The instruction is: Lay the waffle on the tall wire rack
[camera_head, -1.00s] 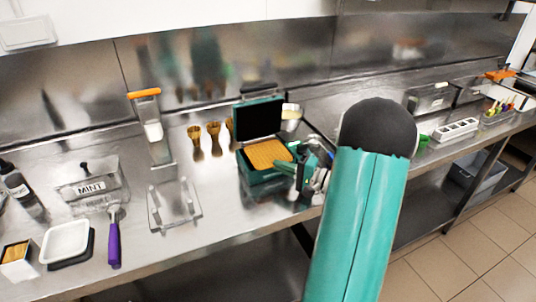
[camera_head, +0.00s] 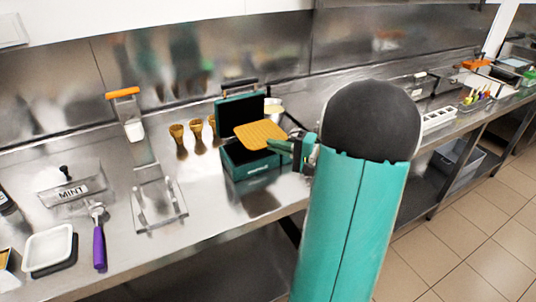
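The waffle (camera_head: 258,134) is golden and square with a grid pattern. It is held up, slightly tilted, above the open teal waffle iron (camera_head: 247,182). My gripper (camera_head: 281,146) is shut on the waffle's right edge; the arm hides part of the gripper. A metal rack-like stand (camera_head: 160,216) with thin uprights stands on the counter to the left of the iron, and its top looks empty. I cannot tell for sure whether it is the tall wire rack.
Several waffle cones (camera_head: 178,140) stand behind and left of the iron. An orange-handled metal tool (camera_head: 123,93) stands behind the stand. A MINT tub (camera_head: 72,191), a purple-handled scoop (camera_head: 99,246) and a white tray (camera_head: 47,247) lie at the left. Counter between stand and iron is clear.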

